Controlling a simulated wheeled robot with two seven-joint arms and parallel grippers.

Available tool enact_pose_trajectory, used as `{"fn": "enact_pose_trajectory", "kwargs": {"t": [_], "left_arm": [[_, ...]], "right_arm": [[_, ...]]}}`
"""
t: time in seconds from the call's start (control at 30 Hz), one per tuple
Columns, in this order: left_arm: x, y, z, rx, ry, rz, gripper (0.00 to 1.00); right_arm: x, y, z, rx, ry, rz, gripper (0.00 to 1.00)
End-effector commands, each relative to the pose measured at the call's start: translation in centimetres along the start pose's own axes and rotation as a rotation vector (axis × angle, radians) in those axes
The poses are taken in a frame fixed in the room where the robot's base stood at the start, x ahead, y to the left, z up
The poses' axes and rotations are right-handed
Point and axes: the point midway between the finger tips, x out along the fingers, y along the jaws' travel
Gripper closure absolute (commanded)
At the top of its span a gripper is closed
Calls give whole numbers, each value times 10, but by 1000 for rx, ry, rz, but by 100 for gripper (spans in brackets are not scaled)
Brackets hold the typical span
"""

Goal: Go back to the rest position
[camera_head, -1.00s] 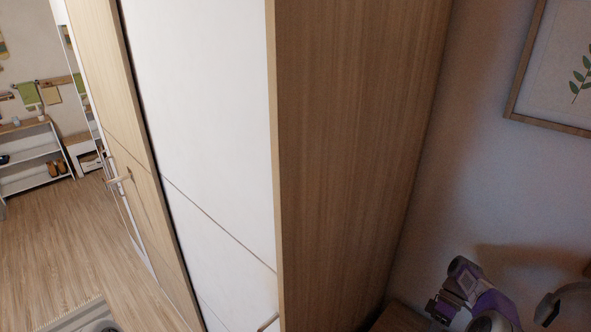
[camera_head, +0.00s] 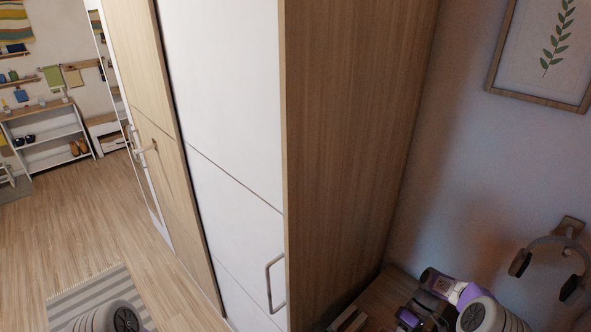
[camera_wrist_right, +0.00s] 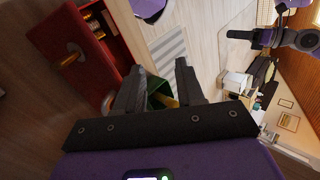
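My right gripper (camera_wrist_right: 159,68) shows in the right wrist view with its two dark fingers apart. A green and yellow thing (camera_wrist_right: 162,98) shows between the fingers; I cannot tell whether it touches them, and it looks to be beyond them. In the head view, my purple and black right wrist and gripper are at the lower right, beside the wardrobe's side panel (camera_head: 350,150). Part of my left arm shows at the bottom left of the head view. A purple and black part of my other arm shows at the upper right of the wrist view; its finger opening is not clear.
A tall wardrobe with a white door (camera_head: 225,110) and handle (camera_head: 275,283) fills the middle. Headphones (camera_head: 545,255) hang on the right wall below a framed picture (camera_head: 545,50). An open red drawer (camera_wrist_right: 95,65) is left in the wrist view. Open floor (camera_head: 70,220) lies left.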

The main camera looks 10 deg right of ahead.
Motion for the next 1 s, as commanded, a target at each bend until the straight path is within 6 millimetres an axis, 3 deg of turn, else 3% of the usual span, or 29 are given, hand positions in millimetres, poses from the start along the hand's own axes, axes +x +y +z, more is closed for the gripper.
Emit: {"fn": "enact_pose_trajectory", "kwargs": {"t": [0.3, 0.5, 0.7, 0.93, 1.0], "left_arm": [[0, 0, 0, 0, -1, 0, 57], [0, 0, 0, 0, -1, 0, 57], [0, 0, 1, 0, -1, 0, 57], [0, 0, 1, 0, -1, 0, 57], [24, -9, -1, 0, 0, 0, 57]], "right_arm": [[125, -27, -48, 199, 88, 139, 62], [197, -60, -52, 353, 191, 221, 62], [245, -98, -33, 500, 309, 279, 62], [268, -136, 0, 634, 436, 318, 62], [285, -114, -7, 633, 442, 319, 62]]}}
